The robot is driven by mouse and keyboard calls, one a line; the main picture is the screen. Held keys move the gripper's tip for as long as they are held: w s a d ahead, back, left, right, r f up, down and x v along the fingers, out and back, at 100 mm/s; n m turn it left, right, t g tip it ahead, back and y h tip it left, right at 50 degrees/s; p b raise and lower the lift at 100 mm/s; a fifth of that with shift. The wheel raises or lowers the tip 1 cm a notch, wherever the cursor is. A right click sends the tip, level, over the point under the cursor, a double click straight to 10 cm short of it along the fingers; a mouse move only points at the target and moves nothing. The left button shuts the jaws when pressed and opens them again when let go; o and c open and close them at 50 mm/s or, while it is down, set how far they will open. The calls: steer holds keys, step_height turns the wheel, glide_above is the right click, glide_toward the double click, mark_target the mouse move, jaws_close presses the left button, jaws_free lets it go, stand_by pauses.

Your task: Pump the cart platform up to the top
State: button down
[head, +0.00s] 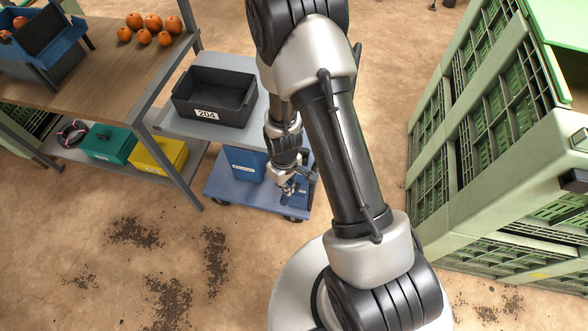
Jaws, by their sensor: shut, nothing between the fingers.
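The cart stands left of centre in the head view. Its grey upper platform (182,128) carries a black open bin (214,97) labelled 204. The cart's blue lower deck (238,196) sits close to the floor on dark wheels. My gripper (287,196) is shut and empty, pointing down over the right part of the blue deck. I cannot tell whether it touches the cart. My arm hides the right end of the upper platform. I cannot make out a pump pedal or lever.
A blue box (248,165) stands on the lower deck. At left is a wooden-topped bench (110,70) with orange fruit (152,22), and a teal case (108,144) and yellow case (158,155) below. Green crates (470,130) stand at right. Floor in front is open, with dirt patches.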

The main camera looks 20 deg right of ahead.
steer(key=shift+f, duration=0.1)
step_height(320, 180, down, 14)
steer(key=b, duration=1)
step_height(320, 180, up, 14)
steer(key=p, duration=1)
steer(key=shift+r, duration=0.2)
steer(key=shift+f, duration=0.1)
stand_by(1.4)
steer(key=shift+r, duration=0.2)
steer(key=shift+r+p, duration=1.95)
steer(key=shift+r, duration=0.5)
